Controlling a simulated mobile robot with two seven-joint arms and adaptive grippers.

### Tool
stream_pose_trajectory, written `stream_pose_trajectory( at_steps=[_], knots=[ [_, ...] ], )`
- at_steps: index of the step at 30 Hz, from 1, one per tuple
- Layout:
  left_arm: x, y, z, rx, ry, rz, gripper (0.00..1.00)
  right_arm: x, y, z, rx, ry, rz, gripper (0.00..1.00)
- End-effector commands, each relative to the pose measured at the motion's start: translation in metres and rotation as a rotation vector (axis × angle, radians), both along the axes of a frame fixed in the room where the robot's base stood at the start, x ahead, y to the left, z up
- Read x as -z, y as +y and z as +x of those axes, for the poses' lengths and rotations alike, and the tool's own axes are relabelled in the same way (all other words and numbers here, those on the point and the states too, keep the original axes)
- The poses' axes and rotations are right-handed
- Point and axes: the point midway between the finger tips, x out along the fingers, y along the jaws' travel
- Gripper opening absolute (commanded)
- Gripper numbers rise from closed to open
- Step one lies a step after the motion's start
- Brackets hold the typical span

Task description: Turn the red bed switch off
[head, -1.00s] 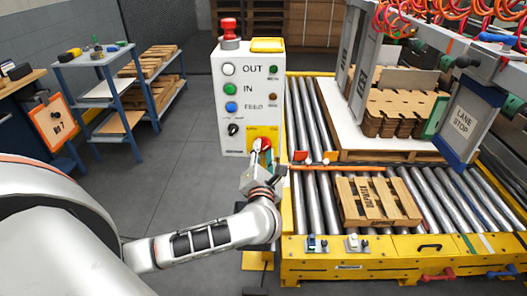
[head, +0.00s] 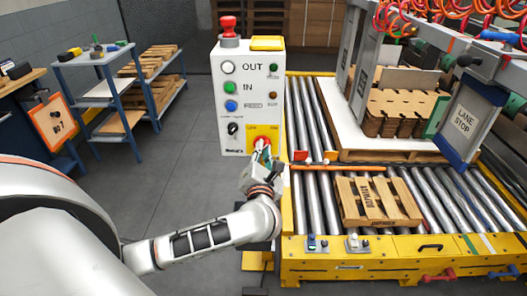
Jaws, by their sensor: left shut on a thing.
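The red bed switch (head: 262,140) is on the yellow plate (head: 252,131) low on the front of the white control box (head: 240,110). My left gripper (head: 262,152) reaches up to it from below, its fingertips at the red knob. It is shut on the red switch and hides the lower part of it, so the knob's exact angle is hard to read. My right gripper is not in view.
The box also carries white, green and blue buttons (head: 230,87), a black selector (head: 233,129) and a red mushroom button (head: 228,25) on top. The roller conveyor (head: 310,200) stands close on the right, with a pallet (head: 377,201) on it. The floor at left is clear.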

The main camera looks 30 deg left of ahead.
Motion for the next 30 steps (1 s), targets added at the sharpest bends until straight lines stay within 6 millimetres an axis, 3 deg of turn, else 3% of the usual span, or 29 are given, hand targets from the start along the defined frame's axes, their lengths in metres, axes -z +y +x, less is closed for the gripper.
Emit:
stream_pose_trajectory(
  at_steps=[20,30],
  knots=[
    [0.006,0.002,-0.002,-0.002,-0.308,-0.512,0.0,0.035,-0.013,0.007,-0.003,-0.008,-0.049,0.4],
    [0.007,0.004,-0.003,-0.003,-0.476,-0.787,0.0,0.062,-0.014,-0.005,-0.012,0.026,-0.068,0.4]
  ],
)
